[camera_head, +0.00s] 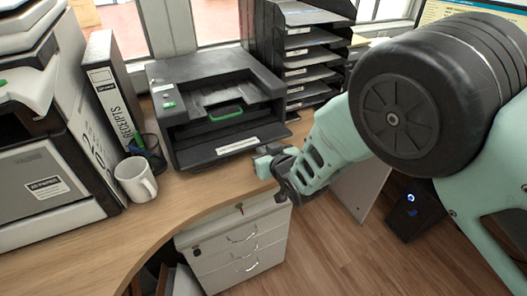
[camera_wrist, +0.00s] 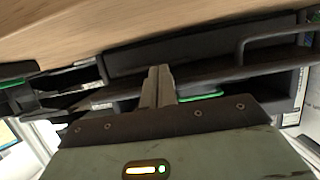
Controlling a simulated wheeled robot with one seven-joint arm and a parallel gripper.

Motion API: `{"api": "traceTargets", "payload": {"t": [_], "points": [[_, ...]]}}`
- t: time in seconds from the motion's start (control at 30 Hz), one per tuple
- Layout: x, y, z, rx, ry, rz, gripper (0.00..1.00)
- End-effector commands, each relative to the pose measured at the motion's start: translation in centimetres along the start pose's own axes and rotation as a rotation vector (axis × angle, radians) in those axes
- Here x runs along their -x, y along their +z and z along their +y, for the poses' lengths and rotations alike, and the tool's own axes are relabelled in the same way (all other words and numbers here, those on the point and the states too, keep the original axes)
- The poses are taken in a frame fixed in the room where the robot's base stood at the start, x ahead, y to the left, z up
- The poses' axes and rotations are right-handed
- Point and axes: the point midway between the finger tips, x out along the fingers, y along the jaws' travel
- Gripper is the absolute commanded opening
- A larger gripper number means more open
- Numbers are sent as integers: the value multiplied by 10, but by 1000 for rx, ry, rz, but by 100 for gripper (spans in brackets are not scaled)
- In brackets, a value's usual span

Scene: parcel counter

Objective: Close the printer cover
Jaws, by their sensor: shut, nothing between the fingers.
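The black printer (camera_head: 208,92) stands on the wooden counter. Its front is open, and the cover (camera_head: 236,147), a dark flap with a white label, is folded down at the front, low over the counter. A green strip (camera_head: 225,113) shows in the recess above. My gripper (camera_head: 266,160) is at the right front corner of the cover; whether it touches is unclear. In the wrist view my gripper (camera_wrist: 160,74) has its fingers together and empty, pointing at the dark printer front, which appears upside down.
A white mug (camera_head: 135,180), a pen cup (camera_head: 148,155) and a receipts binder (camera_head: 112,90) stand left of the printer. A stack of black trays (camera_head: 300,60) is close on its right. The counter (camera_head: 190,196) in front is clear. A drawer unit (camera_head: 238,250) stands below.

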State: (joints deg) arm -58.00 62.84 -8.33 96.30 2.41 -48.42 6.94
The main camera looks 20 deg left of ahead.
Motion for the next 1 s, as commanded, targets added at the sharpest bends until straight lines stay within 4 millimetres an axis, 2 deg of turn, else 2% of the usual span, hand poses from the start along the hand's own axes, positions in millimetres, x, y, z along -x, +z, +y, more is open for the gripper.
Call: {"api": "traceTargets", "payload": {"t": [0.27,0.63,1.0], "points": [[1,-4,0,-1,0,2,0],[10,-25,0,-1,0,1,0],[10,-26,0,-1,0,1,0]]}}
